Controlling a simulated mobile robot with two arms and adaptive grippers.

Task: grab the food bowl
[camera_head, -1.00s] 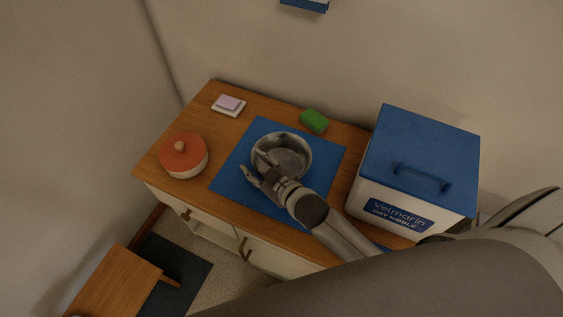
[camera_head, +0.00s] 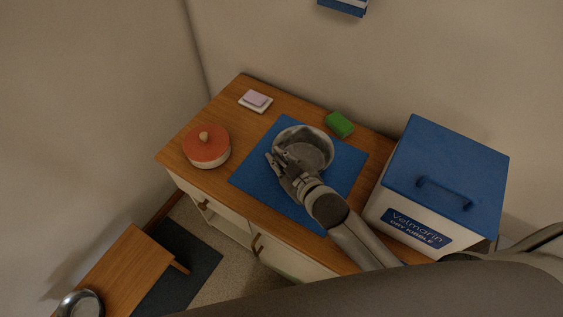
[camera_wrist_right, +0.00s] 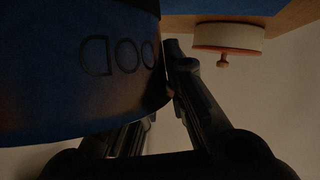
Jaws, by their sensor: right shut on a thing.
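The food bowl (camera_head: 308,140) is a round grey metal bowl over the blue mat (camera_head: 349,167) on the wooden cabinet top. I cannot tell for sure whether it touches the mat. My right gripper (camera_head: 277,158) is shut on the bowl's near-left rim, one finger inside and one outside. In the right wrist view the bowl's dark wall (camera_wrist_right: 90,90) fills the left side, with upside-down lettering. The fingers (camera_wrist_right: 172,85) pinch its edge there. My left gripper is not in view.
A red-lidded pot (camera_head: 207,148) stands left of the mat. A green sponge (camera_head: 339,124) and pink soap on a dish (camera_head: 256,100) lie behind. A blue-lidded kibble box (camera_head: 440,180) stands at right. Another metal bowl (camera_head: 80,304) sits on a low wooden table (camera_head: 125,262).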

